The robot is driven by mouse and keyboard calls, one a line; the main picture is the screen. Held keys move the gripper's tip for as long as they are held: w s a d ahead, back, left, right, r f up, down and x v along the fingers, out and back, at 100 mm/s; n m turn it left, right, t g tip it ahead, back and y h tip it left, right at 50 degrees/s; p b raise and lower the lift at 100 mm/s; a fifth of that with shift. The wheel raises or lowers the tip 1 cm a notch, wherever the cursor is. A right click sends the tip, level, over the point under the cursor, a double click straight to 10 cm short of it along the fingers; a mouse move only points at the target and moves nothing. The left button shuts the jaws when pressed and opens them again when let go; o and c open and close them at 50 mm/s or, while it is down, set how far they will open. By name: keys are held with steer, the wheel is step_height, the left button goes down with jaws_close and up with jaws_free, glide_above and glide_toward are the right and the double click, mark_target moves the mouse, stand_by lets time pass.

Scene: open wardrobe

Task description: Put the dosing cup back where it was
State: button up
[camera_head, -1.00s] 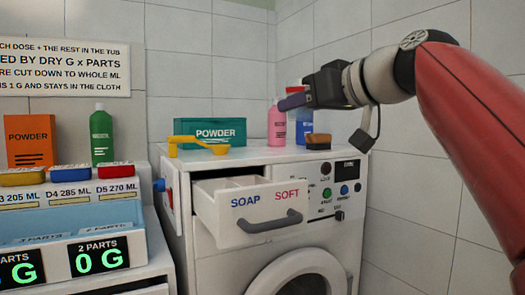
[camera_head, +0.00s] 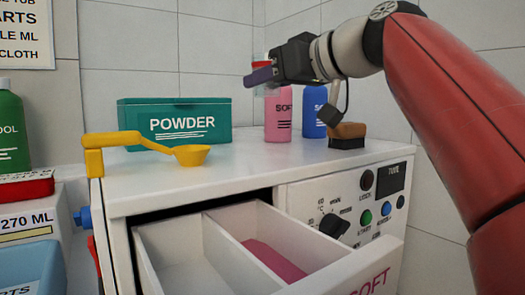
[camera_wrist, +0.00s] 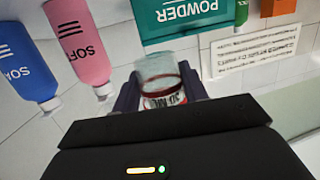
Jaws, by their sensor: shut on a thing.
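The dosing cup (camera_wrist: 160,80) is a small clear cup with a dark red band and a printed label, seen in the wrist view between the fingers. My gripper (camera_wrist: 160,95) is shut on it. In the head view my gripper (camera_head: 258,76) is in the air above the back of the washing machine top, in front of the pink bottle. There the cup is mostly hidden by the fingers, with a little red and clear showing around them. The open drawer (camera_head: 203,240) has a pale left compartment and pink contents in the right one.
The middle of the top is clear.

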mark_target(270, 154)
steer(key=shift+s, duration=0.15)
step_height(270, 154, down, 10)
steer(key=b, duration=0.3)
steer(key=shift+r, duration=0.25)
steer(key=shift+f+b, duration=0.2)
steer(key=shift+b, duration=0.15)
steer(key=o, duration=1)
steer(key=shift+r, duration=0.1)
steer(key=shift+o, duration=0.2)
steer(key=v, duration=0.8)
steer(key=shift+f+b, duration=0.25)
steer(key=shift+b, duration=0.05)
